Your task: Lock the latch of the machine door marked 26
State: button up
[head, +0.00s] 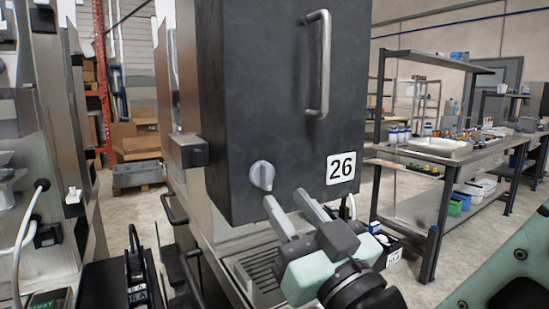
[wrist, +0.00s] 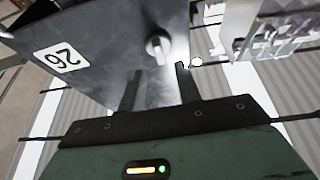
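The dark grey machine door (head: 280,90) carries a white label 26 (head: 340,168) at its lower right. The latch (head: 262,176) is a silver round knob with a raised grip, low on the left of the door; the grip looks roughly upright in the head view. My gripper (head: 283,201) is just below and right of the latch, its two fingers apart with nothing between them. In the wrist view, the latch (wrist: 158,46) is ahead of the open fingers, apart from them, and the label (wrist: 61,58) is at the left.
A vertical bar handle (head: 319,65) stands out from the upper right of the door. A dark block (head: 193,154) juts from the machine's left side. Below the door is a slatted drip tray (head: 262,272). A workbench (head: 455,155) stands at the right.

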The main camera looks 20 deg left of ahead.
aim_at(270, 177)
jog(key=shift+p+x, duration=1.3)
jog(key=shift+x, duration=1.4)
grip_shut()
